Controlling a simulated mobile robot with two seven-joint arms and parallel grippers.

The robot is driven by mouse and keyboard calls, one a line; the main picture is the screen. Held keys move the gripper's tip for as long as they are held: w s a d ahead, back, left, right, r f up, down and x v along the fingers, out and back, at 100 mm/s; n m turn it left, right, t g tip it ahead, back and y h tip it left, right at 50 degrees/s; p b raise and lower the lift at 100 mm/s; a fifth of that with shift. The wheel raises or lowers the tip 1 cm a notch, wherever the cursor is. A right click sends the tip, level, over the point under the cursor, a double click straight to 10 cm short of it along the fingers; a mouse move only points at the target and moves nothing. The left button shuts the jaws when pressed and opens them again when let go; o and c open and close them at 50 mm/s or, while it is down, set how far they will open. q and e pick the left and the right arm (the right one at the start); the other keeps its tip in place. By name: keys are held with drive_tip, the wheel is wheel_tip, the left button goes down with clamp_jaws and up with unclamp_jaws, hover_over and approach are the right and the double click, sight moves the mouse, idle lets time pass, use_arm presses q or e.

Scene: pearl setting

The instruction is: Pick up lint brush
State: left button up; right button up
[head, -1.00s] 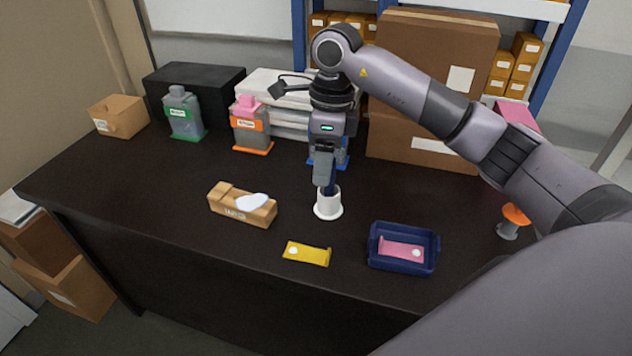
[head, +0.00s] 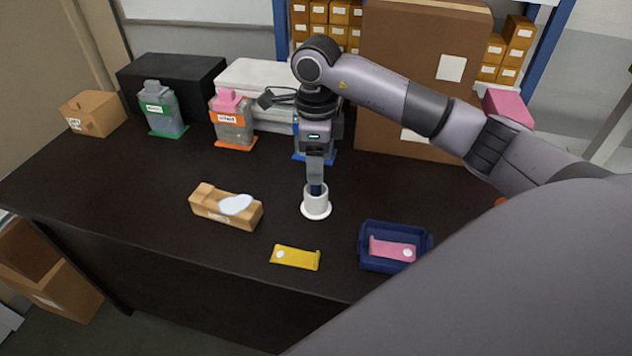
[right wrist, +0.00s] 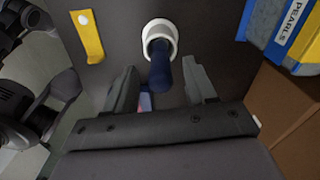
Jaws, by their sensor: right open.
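The lint brush shows as a dark blue handle (right wrist: 160,66) standing in a white round holder (head: 316,205) on the dark table. Its lower part is hidden inside the holder, which also shows in the right wrist view (right wrist: 158,30). My right gripper (head: 316,182) points down just above the holder. In the right wrist view my right gripper (right wrist: 161,80) is open, with one finger on each side of the handle's end and gaps between. In the head view the gripper covers most of the handle. My left gripper is not in view.
A cardboard tissue box (head: 228,213) stands left of the holder. A yellow packet (head: 295,257) lies in front. A navy tray (head: 365,262) with a pink packet (head: 391,248) is at front right. Labelled bottles (head: 232,118) and a large carton (head: 418,75) stand behind.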

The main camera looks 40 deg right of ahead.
drive_tip(key=shift+f, duration=0.65)
clamp_jaws()
drive_tip(key=shift+r, duration=0.15)
